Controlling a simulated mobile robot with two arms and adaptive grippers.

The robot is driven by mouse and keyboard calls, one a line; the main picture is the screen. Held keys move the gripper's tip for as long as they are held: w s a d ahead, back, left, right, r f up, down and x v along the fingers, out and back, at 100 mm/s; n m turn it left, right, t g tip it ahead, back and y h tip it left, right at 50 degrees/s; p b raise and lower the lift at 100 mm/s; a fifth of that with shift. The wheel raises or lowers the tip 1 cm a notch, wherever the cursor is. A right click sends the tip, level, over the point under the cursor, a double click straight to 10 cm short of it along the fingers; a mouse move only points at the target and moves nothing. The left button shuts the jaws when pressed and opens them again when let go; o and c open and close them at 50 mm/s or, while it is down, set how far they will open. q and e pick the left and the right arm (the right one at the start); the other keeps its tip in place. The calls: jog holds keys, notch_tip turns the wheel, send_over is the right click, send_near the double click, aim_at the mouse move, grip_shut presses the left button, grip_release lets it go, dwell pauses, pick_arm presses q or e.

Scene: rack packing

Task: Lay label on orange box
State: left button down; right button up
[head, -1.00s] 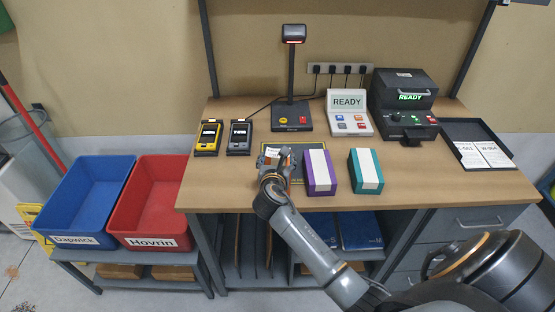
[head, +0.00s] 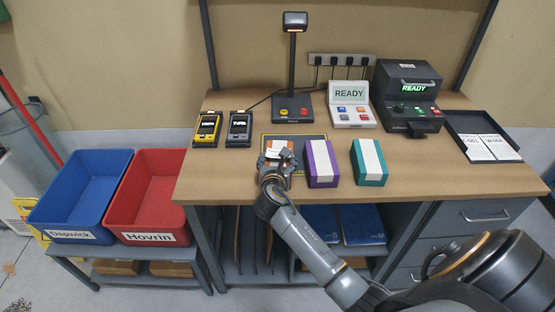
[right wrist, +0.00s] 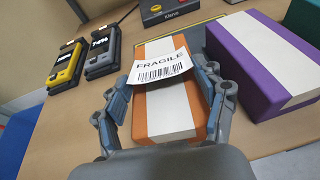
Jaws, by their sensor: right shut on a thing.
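The orange box (right wrist: 152,108) with a white stripe lies on the bench, partly under my right gripper (right wrist: 165,75). In the head view only bits of the orange box (head: 266,172) show beside the fingers. The white label (right wrist: 160,68), printed FRAGILE with a barcode, spans between the right fingertips, over the far part of the box top. It is slightly tilted; whether it touches the box I cannot tell. The label also shows small in the head view (head: 275,153). My right gripper is shut on the label, fingers on either side of it. My left gripper is not in view.
A purple box (head: 321,164) stands close right of the orange one, then a teal box (head: 369,162). Yellow (head: 207,129) and grey (head: 239,129) handhelds lie left. Behind are a scanner stand (head: 291,108), a READY console (head: 349,104) and a printer (head: 407,97).

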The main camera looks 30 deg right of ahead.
jog(key=shift+s, duration=0.1)
jog(key=shift+s+a+p, duration=0.75)
jog(key=shift+s+a, duration=0.15)
jog(key=shift+s, duration=0.25)
jog(key=o, duration=0.7)
jog(key=v, duration=1.2)
